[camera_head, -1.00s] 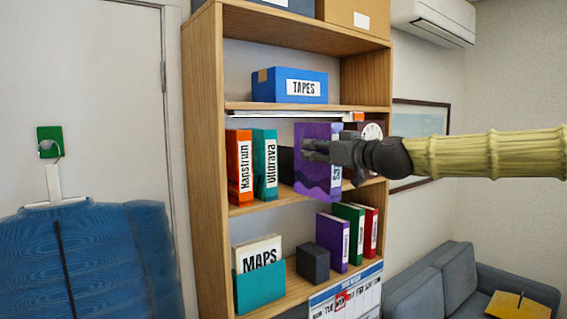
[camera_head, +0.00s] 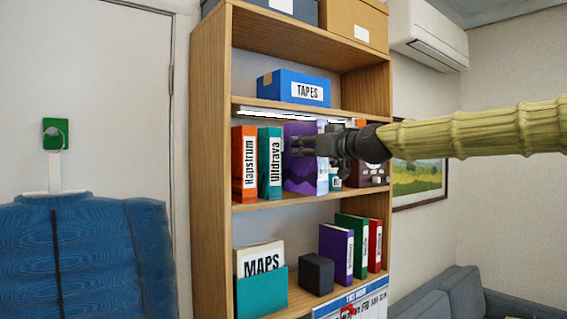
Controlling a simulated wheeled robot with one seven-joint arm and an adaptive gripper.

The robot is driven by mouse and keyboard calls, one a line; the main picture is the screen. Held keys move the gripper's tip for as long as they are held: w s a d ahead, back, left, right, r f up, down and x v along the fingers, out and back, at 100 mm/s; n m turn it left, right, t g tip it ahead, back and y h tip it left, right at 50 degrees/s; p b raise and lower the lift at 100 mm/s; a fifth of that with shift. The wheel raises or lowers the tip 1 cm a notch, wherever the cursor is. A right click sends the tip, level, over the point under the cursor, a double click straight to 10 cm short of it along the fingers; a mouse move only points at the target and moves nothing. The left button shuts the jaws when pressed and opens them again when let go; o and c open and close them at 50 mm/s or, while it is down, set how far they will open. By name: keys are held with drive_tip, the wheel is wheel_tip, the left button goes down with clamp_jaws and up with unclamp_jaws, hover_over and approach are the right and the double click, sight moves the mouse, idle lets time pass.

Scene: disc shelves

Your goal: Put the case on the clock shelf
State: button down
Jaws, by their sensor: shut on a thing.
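My gripper (camera_head: 302,144) is shut on a purple case (camera_head: 300,183) with a dark zigzag band. The case is upright at the middle shelf (camera_head: 257,202), just right of the teal Uldrava case (camera_head: 270,160). An orange Hapstrum case (camera_head: 244,165) stands left of that. I cannot tell whether the purple case's bottom rests on the board. The dark brown clock (camera_head: 372,175) is on the same shelf at the right, its face mostly hidden by my gripper and wrist.
A small teal labelled thing (camera_head: 336,182) shows beside the purple case. The blue TAPES box (camera_head: 293,88) is on the shelf above. Below are a MAPS holder (camera_head: 262,290), a dark cube (camera_head: 317,274) and purple, green and red cases (camera_head: 336,253). The bookcase's left side panel (camera_head: 211,160) stands near.

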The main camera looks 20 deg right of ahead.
sight(291, 146)
drive_tip(key=shift+a+f+b, duration=0.1)
drive_tip(key=shift+a+b, duration=0.05)
drive_tip(key=shift+b, duration=0.15)
drive_tip(key=shift+w+r+p, duration=0.25)
drive_tip(key=shift+w+p, duration=0.05)
drive_tip(key=shift+p, duration=0.05)
drive_tip(key=shift+w+d, duration=0.2)
drive_tip(key=shift+w, duration=0.15)
drive_tip(key=p+x, duration=0.1)
drive_tip(key=x, duration=0.1)
drive_tip(key=p+x, duration=0.1)
drive_tip(key=x, duration=0.2)
drive_tip(key=shift+s+a, duration=0.15)
drive_tip(key=shift+a, duration=0.05)
drive_tip(key=shift+w+f+p, duration=0.1)
drive_tip(key=shift+w+p, duration=0.2)
drive_tip(key=shift+p, duration=0.05)
drive_tip(key=w, duration=0.1)
drive_tip(key=w+a+f+p, duration=0.1)
drive_tip(key=w+f+p, duration=0.1)
drive_tip(key=shift+w+a, duration=0.2)
drive_tip(key=shift+w, duration=0.1)
drive_tip(key=c, duration=1.3)
unclamp_jaws()
drive_tip(key=o, duration=0.4)
drive_tip(key=shift+s+d, duration=0.1)
drive_tip(key=shift+d, duration=0.1)
